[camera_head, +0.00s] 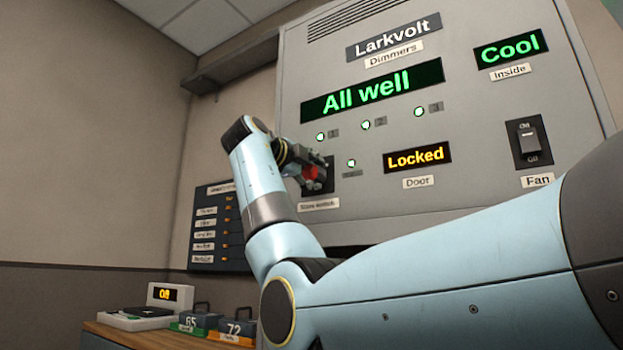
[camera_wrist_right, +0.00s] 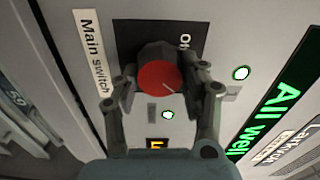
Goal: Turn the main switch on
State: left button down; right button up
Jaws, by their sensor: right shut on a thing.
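The main switch (camera_wrist_right: 160,88) is a round knob with a red face on a dark collar. It sits on a black plate (camera_wrist_right: 190,36) beside a white "Main switch" label (camera_wrist_right: 92,55). My right gripper (camera_wrist_right: 164,90) is shut on the knob, one finger on each side. In the head view the red knob (camera_head: 314,174) shows at the lower left of the grey cabinet, partly hidden by my right gripper (camera_head: 312,172). My left gripper is not in view.
The cabinet (camera_head: 465,105) shows a green "All well" display (camera_head: 372,92), several lit green lamps, a yellow "Locked" door display (camera_head: 417,158) and a fan rocker switch (camera_head: 528,142). A wooden counter (camera_head: 150,338) at lower left holds a scale (camera_head: 150,305) and numbered weights (camera_head: 238,328).

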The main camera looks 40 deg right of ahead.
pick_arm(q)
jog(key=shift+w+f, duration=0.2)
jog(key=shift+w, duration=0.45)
pick_arm(e)
jog(key=shift+f+m, duration=0.1)
jog(key=shift+m, duration=0.3)
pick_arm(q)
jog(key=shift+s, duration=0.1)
pick_arm(e)
jog(key=o, duration=1.1)
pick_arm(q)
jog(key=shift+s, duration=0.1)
pick_arm(e)
jog(key=shift+o, duration=0.4)
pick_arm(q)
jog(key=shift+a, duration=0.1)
pick_arm(e)
jog(key=v, duration=1.2)
jog(key=shift+w, duration=0.1)
